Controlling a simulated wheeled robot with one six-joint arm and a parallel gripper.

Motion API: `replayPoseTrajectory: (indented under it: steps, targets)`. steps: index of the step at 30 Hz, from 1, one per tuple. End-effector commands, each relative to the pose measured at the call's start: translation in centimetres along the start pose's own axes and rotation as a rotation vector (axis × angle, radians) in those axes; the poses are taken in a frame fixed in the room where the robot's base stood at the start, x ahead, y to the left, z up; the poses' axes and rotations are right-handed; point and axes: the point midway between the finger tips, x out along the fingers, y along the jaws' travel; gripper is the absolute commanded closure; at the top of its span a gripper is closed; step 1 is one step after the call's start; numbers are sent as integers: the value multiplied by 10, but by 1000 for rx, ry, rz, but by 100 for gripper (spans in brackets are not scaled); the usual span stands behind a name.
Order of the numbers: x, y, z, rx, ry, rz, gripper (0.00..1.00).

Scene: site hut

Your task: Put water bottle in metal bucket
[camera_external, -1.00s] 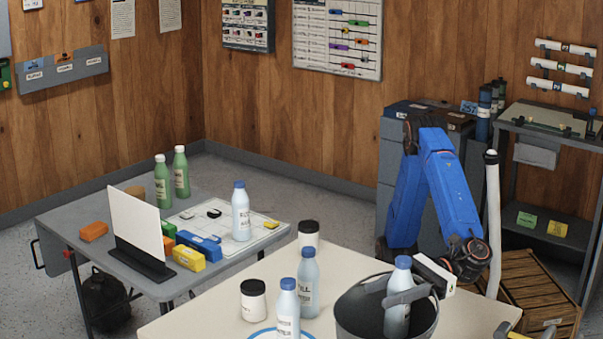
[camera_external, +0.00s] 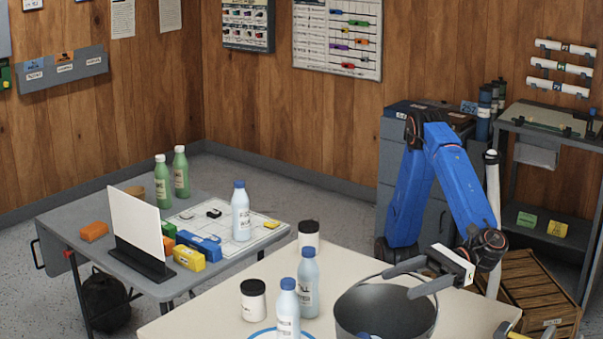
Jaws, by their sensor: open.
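The metal bucket (camera_external: 428,317) stands on the near cream table, cut off by the bottom edge of the picture. A small blue part (camera_external: 366,335), which looks like the cap of a water bottle, shows low inside the bucket; the rest of it is hidden. My gripper (camera_external: 400,283) is open and empty over the bucket's far right rim, with its two grey fingers apart. Two water bottles with blue caps stand upright on the table left of the bucket, one behind (camera_external: 308,282) and one nearer (camera_external: 287,310).
Two white jars with black lids, one left (camera_external: 253,300) and one behind (camera_external: 308,234), stand near the bottles. The grey side table (camera_external: 80,257) holds green bottles, another water bottle (camera_external: 240,212) and small coloured boxes. A wooden crate (camera_external: 535,285) is at right.

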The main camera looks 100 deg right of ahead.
Motion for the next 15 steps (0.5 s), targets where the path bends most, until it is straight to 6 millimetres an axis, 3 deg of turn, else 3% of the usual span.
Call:
replayPoseTrajectory:
  steps: [7,15]
  targets:
    - [-45,0,1,1,-1,2,38]
    - [-65,0,0,0,0,0,38]
